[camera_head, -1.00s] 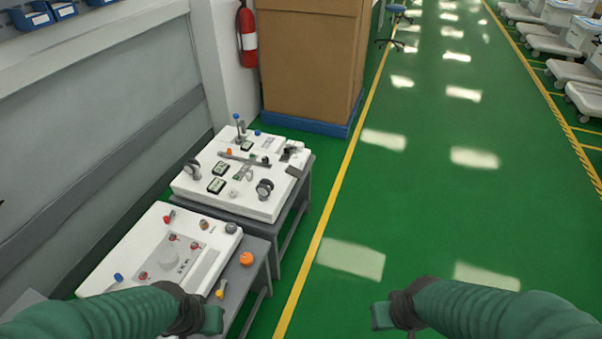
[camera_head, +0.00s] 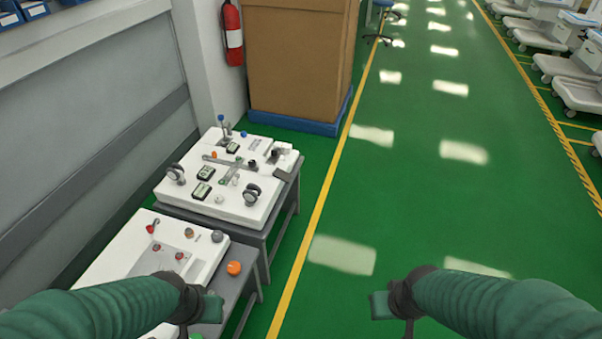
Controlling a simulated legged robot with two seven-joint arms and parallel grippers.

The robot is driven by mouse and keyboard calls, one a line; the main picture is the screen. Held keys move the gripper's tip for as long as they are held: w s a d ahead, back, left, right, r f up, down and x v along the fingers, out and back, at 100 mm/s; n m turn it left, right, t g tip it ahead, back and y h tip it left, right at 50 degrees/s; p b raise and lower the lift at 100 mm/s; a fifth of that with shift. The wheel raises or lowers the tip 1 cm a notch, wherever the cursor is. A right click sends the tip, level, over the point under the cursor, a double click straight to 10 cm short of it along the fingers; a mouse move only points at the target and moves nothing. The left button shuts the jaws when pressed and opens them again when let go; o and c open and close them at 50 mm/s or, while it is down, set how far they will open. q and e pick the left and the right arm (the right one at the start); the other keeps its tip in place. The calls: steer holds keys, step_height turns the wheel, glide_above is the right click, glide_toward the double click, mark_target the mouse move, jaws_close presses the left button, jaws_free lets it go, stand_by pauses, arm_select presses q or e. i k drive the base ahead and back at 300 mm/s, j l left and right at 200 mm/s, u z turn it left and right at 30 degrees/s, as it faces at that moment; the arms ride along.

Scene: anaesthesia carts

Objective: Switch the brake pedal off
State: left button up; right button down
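Two white panels on grey tables stand at the left. The far panel (camera_head: 205,210) bears black caster wheels, small green-and-black displays and a blue-topped lever (camera_head: 223,127). The near panel (camera_head: 112,250) bears red, brown and grey knobs, with an orange knob (camera_head: 234,268) at its table's right side. I cannot tell which part is the brake pedal. My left gripper (camera_head: 212,306) is over the near table's right part, seen from above. My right gripper (camera_head: 378,304) is over the green floor, away from both panels. Both seem empty, but their finger openings do not show clearly.
A large cardboard box (camera_head: 297,65) on a blue pallet (camera_head: 300,122) stands beyond the panels, beside a red fire extinguisher (camera_head: 232,35). A grey wall (camera_head: 90,110) runs along the left. The green aisle is clear; several white carts (camera_head: 560,60) line the far right.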

mark_target(278, 173)
steer(key=i+l+z, duration=0.1)
steer(key=i+z, duration=0.4)
steer(key=i, duration=1.4)
